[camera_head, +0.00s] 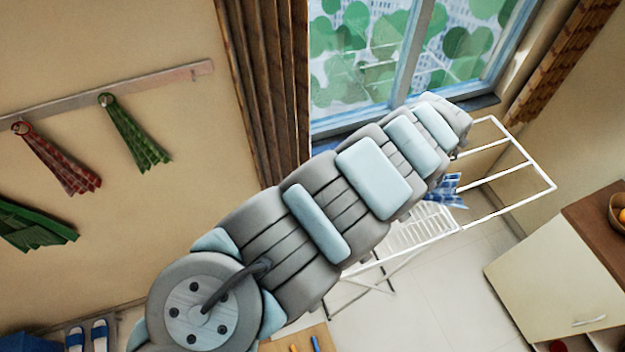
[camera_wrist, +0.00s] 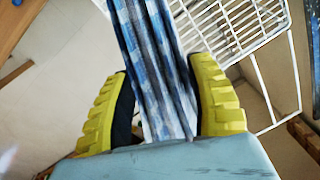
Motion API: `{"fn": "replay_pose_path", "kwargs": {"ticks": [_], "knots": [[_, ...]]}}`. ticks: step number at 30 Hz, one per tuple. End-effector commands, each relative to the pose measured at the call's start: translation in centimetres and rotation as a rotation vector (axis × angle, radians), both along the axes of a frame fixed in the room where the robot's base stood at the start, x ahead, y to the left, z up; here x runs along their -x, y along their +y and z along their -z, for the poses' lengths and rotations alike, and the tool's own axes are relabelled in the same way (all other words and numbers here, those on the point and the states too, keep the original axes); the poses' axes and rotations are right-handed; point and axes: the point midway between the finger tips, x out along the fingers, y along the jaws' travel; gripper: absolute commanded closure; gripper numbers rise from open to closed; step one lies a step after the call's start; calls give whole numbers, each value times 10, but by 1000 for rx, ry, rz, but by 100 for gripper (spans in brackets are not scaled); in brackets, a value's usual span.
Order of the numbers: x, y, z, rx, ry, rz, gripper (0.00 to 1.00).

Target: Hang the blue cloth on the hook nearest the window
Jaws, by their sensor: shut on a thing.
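The blue checked cloth (camera_wrist: 150,50) runs between the yellow fingers of my gripper (camera_wrist: 158,75) in the wrist view, gathered in folds. My gripper is shut on it. In the head view part of the blue cloth (camera_head: 446,191) shows below the end of my arm, by the white drying rack (camera_head: 541,171). My fingers are hidden there. A wall rail (camera_head: 150,87) at upper left bears a red cloth (camera_head: 62,165) and a green cloth (camera_head: 137,138) on rings. The rail's right end, nearest the window (camera_head: 365,55), has no cloth; a hook there is too small to make out.
The rack also shows in the wrist view (camera_wrist: 225,25), close to the cloth. A brown curtain (camera_head: 262,80) hangs between rail and window. A cabinet (camera_head: 550,285) with a bowl (camera_head: 618,212) stands at right. A darker green cloth (camera_head: 30,228) hangs at far left.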

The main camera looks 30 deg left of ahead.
Motion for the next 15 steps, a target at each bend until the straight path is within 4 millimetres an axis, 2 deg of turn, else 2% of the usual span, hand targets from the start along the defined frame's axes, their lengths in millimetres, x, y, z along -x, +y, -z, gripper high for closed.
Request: {"fn": "replay_pose_path", "kwargs": {"ticks": [3,15], "knots": [[13,14,22,-1,4,131,78],[51,66,85,2,10,507,78]]}}
